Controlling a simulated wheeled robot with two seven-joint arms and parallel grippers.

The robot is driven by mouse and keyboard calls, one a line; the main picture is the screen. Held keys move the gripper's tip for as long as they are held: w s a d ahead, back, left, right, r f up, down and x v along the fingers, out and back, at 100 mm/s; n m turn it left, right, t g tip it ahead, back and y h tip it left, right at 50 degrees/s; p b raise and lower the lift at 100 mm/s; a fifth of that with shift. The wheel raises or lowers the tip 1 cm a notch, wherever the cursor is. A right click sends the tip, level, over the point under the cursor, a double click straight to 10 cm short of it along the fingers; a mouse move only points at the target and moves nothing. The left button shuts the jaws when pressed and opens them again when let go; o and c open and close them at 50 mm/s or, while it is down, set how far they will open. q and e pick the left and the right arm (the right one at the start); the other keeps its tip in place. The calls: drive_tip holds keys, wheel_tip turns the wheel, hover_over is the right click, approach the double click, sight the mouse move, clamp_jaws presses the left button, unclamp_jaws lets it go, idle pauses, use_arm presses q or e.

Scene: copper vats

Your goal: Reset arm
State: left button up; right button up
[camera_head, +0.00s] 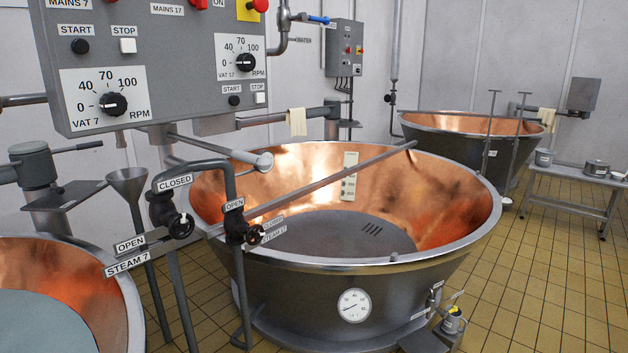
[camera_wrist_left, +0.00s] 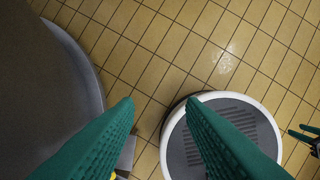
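My left gripper (camera_wrist_left: 158,102) shows in the left wrist view as two green ribbed fingers. They stand wide apart with nothing between them, above the tiled floor. Neither gripper shows in the head view. At the right edge of the left wrist view, small green fingers of what looks like my right gripper (camera_wrist_left: 302,134) show; they look apart, with nothing visible between them. Part of that gripper is cut off by the edge.
A large copper-lined vat (camera_head: 465,235) stands ahead, with another vat (camera_head: 75,270) at lower left. Steam valves (camera_head: 180,225) and a control panel (camera_head: 150,60) are close at left. A bench (camera_head: 575,190) stands at right. Tiled floor (camera_head: 540,280) is clear at right.

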use_arm(q)
drive_tip(key=s+a+f+g, duration=0.1)
drive_tip(key=s+f, duration=0.4)
drive_tip(key=f, duration=0.6)
drive_tip(key=s+a+f, duration=0.1)
drive_tip(key=s+f, duration=0.4)
drive_tip(key=f, duration=0.7)
drive_tip(key=s+a+f+g, duration=0.1)
drive_tip(key=s+f, duration=0.4)
drive_tip(key=s, duration=0.4)
drive_tip(key=shift+s+a+f+p, duration=0.15)
drive_tip(key=shift+s+f+p, duration=0.05)
drive_tip(key=shift+p, duration=0.1)
